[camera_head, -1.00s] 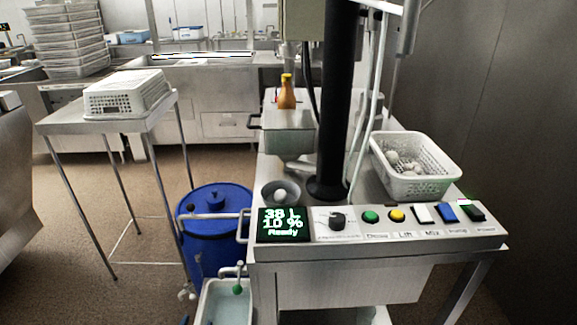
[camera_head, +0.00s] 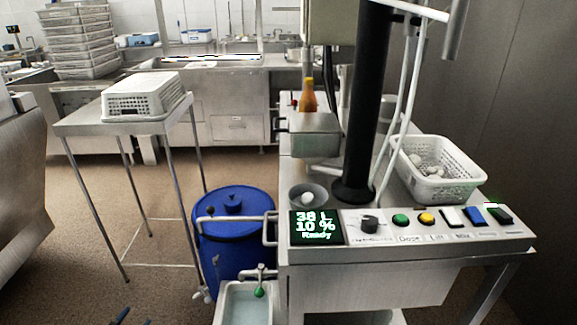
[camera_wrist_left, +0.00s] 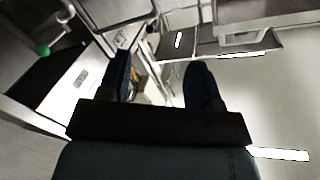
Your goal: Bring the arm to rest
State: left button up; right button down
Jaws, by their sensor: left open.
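My left gripper (camera_head: 134,319) shows only as two dark blue fingertips at the bottom edge of the head view, over the brown floor left of the blue barrel. In the left wrist view its two fingers (camera_wrist_left: 160,82) stand apart with nothing between them. The gripper is open and empty. Most of the left arm is outside the head view. My right gripper is not in view.
A steel machine has a control panel (camera_head: 410,230), a white perforated basket (camera_head: 437,185) and a grey bowl (camera_head: 308,190). A blue barrel (camera_head: 236,240) and sink (camera_head: 243,305) stand beside it. A steel table (camera_head: 120,126) holds an upturned basket (camera_head: 145,97). Floor between is clear.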

pick_arm(q)
jog(key=a+r+m, duration=0.2)
jog(key=a+r, duration=0.1)
jog(key=a, duration=0.5)
jog(key=s+d+r+n+g, duration=0.2)
jog(key=s+d+g, duration=0.6)
jog(key=s+d, duration=1.4)
jog(key=d+r+n+t, duration=0.15)
jog(key=d+n, duration=0.35)
jog(key=d, duration=0.5)
notch_tip(320, 180, up, 16)
jog(key=a+p, duration=0.1)
jog(key=p, duration=2)
jog(key=shift+s+f, duration=0.15)
jog(key=shift+s, duration=0.05)
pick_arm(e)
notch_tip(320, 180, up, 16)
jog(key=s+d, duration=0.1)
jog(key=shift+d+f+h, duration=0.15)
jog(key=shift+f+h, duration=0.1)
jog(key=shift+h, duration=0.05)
